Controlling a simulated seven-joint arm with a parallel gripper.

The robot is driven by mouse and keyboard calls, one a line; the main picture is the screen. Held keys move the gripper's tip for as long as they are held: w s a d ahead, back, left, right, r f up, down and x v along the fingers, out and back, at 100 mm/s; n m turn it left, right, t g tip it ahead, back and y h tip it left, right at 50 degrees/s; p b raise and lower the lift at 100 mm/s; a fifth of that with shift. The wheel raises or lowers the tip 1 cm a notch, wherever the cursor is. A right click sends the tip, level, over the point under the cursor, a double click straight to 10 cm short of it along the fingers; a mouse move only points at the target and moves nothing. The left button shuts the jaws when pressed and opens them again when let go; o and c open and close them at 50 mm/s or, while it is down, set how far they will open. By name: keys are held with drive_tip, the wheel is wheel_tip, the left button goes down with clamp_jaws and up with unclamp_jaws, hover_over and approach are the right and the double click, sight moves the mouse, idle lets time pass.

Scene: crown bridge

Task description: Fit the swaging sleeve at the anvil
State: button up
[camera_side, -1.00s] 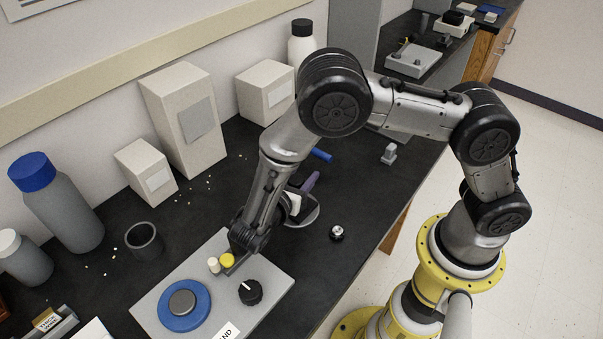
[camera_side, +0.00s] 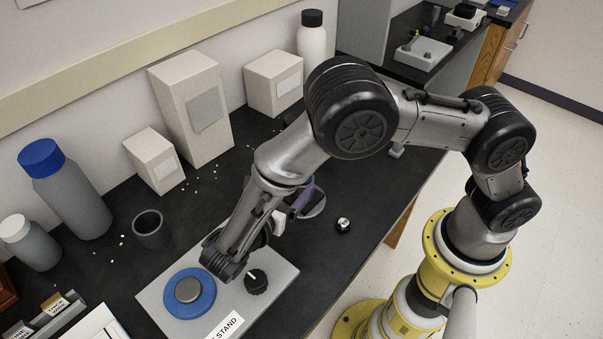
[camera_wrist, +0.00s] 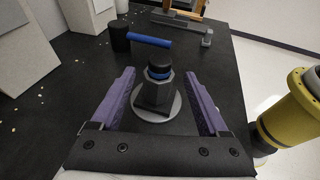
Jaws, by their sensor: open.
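In the wrist view a dark faceted post (camera_wrist: 157,97) with a blue band (camera_wrist: 159,72) and black top stands upright on a round grey base (camera_wrist: 170,116). I take the post for the anvil; I cannot tell for sure which piece is the swaging sleeve. My gripper (camera_wrist: 159,74) has two purple fingers, open, one on each side of the post, with visible gaps. Nothing is held. In the side view my wrist covers most of the gripper; one purple finger (camera_side: 303,197) shows beside the partly hidden round base (camera_side: 318,207).
A hammer with a blue handle (camera_wrist: 150,40) lies beyond the post. A plate with a blue disc (camera_side: 203,305) and a black knob (camera_side: 256,281) lies near my wrist. A small silver-and-black piece (camera_side: 343,225) sits right of the base. Boxes and bottles line the wall.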

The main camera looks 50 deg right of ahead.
drive_tip(key=shift+v, duration=2.15)
drive_tip(key=s+d+r+m+g+y, duration=0.1)
drive_tip(key=d+r+m+g+y, duration=0.35)
drive_tip(key=d+r+m, duration=0.85)
drive_tip(key=s+d+r+m+t+y, duration=0.1)
drive_tip(key=s+d+r+y, duration=0.45)
drive_tip(key=s+d, duration=0.4)
drive_tip(key=s+a+f+m+t+y, duration=0.2)
drive_tip(key=s+a+m+t+y, duration=0.2)
drive_tip(key=m, duration=0.3)
drive_tip(key=shift+s+a+t, duration=0.25)
drive_tip(key=shift+s+t, duration=0.4)
drive_tip(key=shift+s, duration=0.05)
